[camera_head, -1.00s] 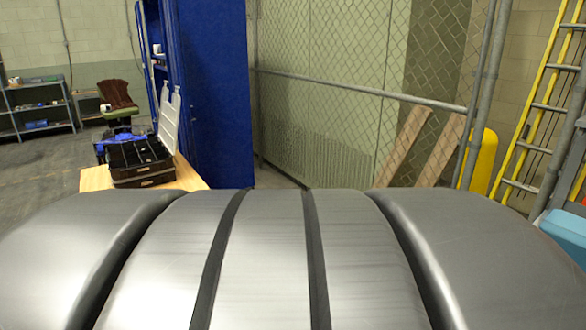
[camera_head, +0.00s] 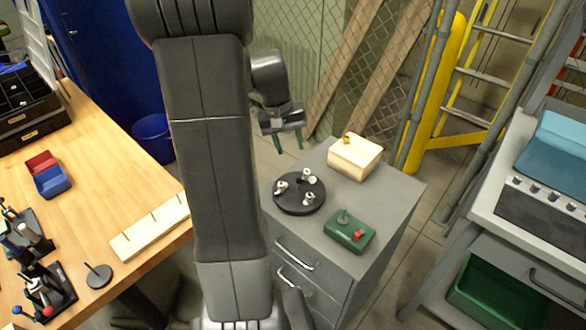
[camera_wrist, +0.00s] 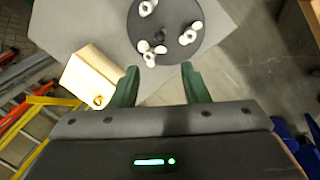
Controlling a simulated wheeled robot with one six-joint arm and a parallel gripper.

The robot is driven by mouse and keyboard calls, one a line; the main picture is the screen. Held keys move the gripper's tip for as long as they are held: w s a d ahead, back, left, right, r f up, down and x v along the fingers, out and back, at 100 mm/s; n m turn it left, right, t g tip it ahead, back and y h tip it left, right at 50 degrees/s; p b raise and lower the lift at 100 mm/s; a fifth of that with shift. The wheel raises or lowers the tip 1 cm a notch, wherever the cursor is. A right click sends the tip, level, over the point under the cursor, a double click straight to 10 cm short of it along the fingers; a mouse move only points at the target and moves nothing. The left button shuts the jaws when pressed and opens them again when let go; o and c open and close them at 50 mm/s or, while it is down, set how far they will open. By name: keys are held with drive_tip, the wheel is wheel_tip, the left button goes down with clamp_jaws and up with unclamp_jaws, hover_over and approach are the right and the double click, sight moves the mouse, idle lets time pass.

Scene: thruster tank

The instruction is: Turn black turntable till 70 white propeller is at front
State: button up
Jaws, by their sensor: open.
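The black turntable (camera_head: 290,203) lies flat on top of a grey drawer cabinet (camera_head: 395,190). It carries three small white propellers: a left one (camera_head: 281,187), a back one (camera_head: 309,176) and a front one (camera_head: 309,199). A dark centre post stands between them. No size marks are legible, so I cannot tell which is 70. My gripper (camera_head: 288,140) is open and empty, above and behind the turntable, apart from it. In the wrist view the turntable (camera_wrist: 172,18) shows beyond the open green fingers (camera_wrist: 160,69), with one propeller (camera_wrist: 152,53) nearest them.
A pale block with a brass knob (camera_head: 355,160) stands behind the turntable, close to my gripper. A green box with a red knob (camera_head: 348,233) sits in front of it at right. A wooden workbench (camera_head: 115,190) is left, a grey bench (camera_head: 480,215) right.

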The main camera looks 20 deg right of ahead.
sight(299, 178)
drive_tip(key=f, duration=0.4)
drive_tip(key=d+f, duration=0.1)
drive_tip(key=f, duration=0.3)
drive_tip(key=d+f, duration=0.1)
drive_tip(key=f, duration=0.3)
drive_tip(key=shift+s+d+f, duration=0.15)
drive_tip(key=shift+s+f, duration=0.1)
drive_tip(key=shift+s, duration=0.1)
drive_tip(key=shift+c, duration=0.2)
clamp_jaws()
